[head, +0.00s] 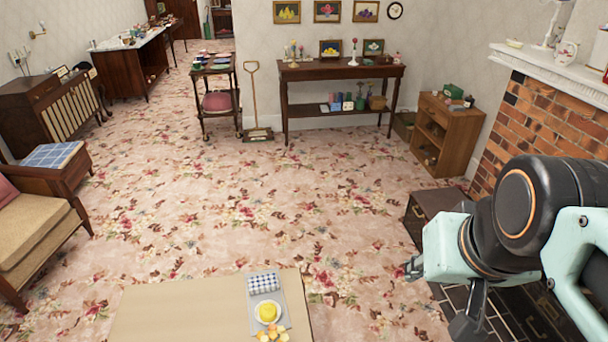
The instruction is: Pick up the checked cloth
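A blue-and-white checked cloth (262,282), folded or rolled into a small bundle, lies at the far end of a grey mat (282,312) on the beige table (170,310) at the bottom of the head view. My gripper (468,322) is at the lower right, apart from both cloths and to the right of the beige table. Only dark parts of it show below my arm, and its fingers are not clear.
A white plate with a yellow item (267,311) and orange-yellow pieces (272,334) are near the bundled cloth. The left part of the beige table is bare. The brick fireplace (545,120) and a small wooden shelf (445,135) stand right. Flowered carpet (230,210) is open mid-room.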

